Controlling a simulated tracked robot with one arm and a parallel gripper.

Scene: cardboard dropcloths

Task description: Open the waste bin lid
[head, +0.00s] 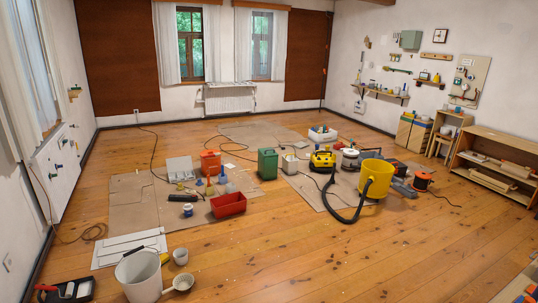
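I cannot tell for sure which thing is the waste bin. A low wooden unit (411,135) with yellow and blue parts at its top stands against the right wall; its lids, if any, are too small to make out. A yellow tub (375,181) stands right of centre on the floor, with a dark hose beside it. A white bucket (139,277) stands at the front left, and no lid shows on it. A green canister (267,164) stands near the middle. My gripper is not in view.
Cardboard sheets (133,206) on the wood floor hold a red crate (228,204), a yellow machine (323,159) and several tools. A white panel (130,247) lies at left. A low shelf (492,178) lines the right wall. The front right floor (400,260) is clear.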

